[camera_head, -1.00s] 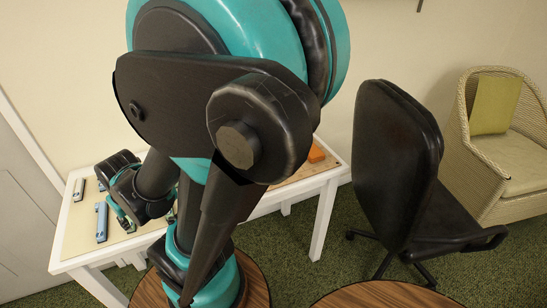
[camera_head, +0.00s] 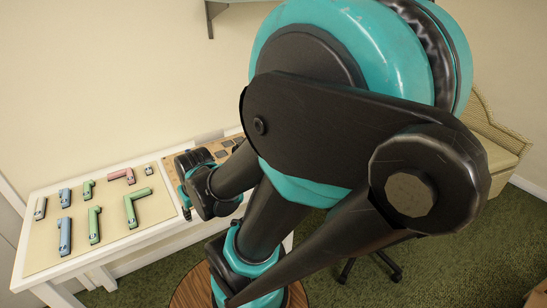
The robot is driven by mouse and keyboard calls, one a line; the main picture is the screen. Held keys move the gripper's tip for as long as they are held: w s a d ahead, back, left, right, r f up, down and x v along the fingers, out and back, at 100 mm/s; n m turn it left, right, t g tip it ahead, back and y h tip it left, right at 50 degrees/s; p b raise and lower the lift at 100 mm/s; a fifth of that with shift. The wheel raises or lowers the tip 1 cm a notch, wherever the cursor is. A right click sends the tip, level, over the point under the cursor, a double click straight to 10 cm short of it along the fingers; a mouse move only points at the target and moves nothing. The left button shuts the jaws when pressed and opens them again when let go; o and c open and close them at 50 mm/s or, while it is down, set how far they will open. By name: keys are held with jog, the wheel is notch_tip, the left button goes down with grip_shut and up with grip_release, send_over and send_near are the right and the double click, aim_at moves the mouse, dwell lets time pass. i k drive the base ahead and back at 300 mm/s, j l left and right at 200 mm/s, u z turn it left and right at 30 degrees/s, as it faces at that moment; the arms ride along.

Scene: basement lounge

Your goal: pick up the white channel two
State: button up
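A small whitish channel piece (camera_head: 40,208) lies at the far left of the pale mat (camera_head: 45,255) on the white table. It looks like the white channel; any number on it is too small to read. My gripper (camera_head: 184,197) hangs over the table to the right of the mat, well apart from the whitish piece. Its fingers are seen from behind and partly hidden by my wrist, so their opening is unclear.
Several other pieces lie on the mat: blue ones (camera_head: 65,236), green ones (camera_head: 94,225), a green L-shaped one (camera_head: 137,207) and a pink one (camera_head: 121,175). A brown board (camera_head: 207,148) is farther right. A wall shelf (camera_head: 210,20) hangs above. My arm hides much of the right.

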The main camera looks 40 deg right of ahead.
aim_at(39, 214)
jog(key=i+j+z, duration=0.1)
jog(key=j+z, duration=0.15)
jog(key=z, duration=0.15)
jog(key=j+z, duration=0.55)
jog(key=z, duration=0.2)
jog(key=i, duration=0.45)
jog(key=k, duration=0.45)
jog(key=u, duration=1.45)
jog(key=i+l+u, duration=0.25)
jog(key=l+u, duration=0.25)
